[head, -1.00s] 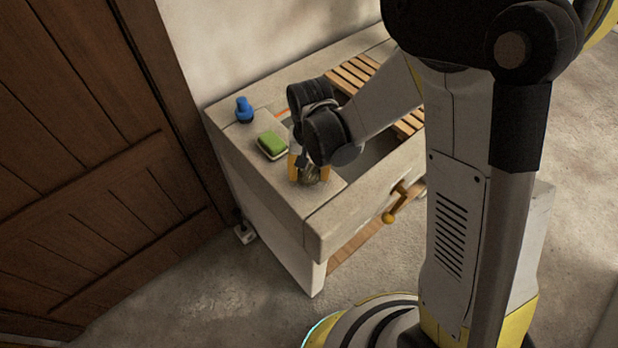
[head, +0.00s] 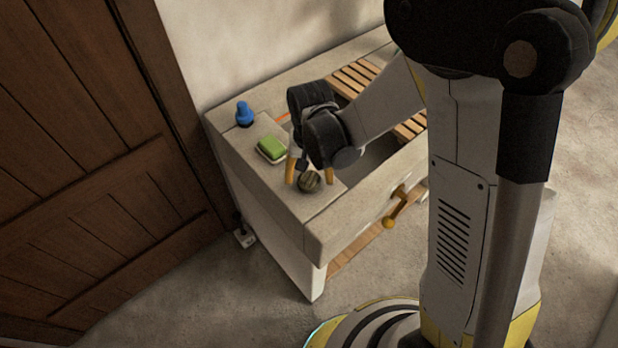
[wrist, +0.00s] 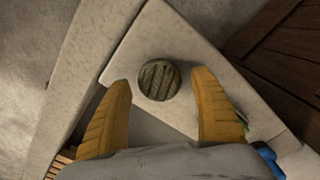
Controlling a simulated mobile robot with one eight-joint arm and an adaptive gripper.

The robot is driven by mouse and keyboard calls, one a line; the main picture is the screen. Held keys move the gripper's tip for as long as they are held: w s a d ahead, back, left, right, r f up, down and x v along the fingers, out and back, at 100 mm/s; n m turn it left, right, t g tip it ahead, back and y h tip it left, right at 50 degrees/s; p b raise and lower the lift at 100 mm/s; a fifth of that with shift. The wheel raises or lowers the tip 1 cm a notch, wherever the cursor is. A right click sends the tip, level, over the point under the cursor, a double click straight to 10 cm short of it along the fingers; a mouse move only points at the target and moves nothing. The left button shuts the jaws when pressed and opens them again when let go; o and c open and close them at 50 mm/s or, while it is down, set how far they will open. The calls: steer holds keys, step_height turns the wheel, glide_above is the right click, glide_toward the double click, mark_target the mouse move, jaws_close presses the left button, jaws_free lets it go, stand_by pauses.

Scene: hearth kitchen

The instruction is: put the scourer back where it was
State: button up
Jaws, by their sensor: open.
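The scourer, a round, ridged, grey-brown pad (head: 310,182), rests on the pale top of the stone counter near its front left corner. In the wrist view the scourer (wrist: 159,80) lies flat on the slab, between and slightly beyond my yellow fingertips. My gripper (head: 307,173) is open, pointing down over the counter, one finger on each side of the scourer. In the wrist view a gap shows between each finger of my gripper (wrist: 161,86) and the pad.
A green block (head: 271,146) on a pale dish and a blue bottle-like object (head: 244,113) stand left of my gripper. A slatted wooden rack (head: 353,77) lies behind. The counter front has a brass-coloured tap or handle (head: 393,215). A wooden door (head: 90,160) is at left.

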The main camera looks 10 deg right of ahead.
mark_target(310, 178)
step_height(310, 178, up, 11)
steer(key=p, duration=0.4)
steer(key=s+d+r+n+t, duration=0.1)
steer(key=s+d+r+t, duration=0.6)
steer(key=s+d+r, duration=0.4)
step_height(310, 178, up, 3)
steer(key=shift+d+f, duration=0.1)
steer(key=shift+d, duration=1.15)
steer(key=shift+w, duration=0.1)
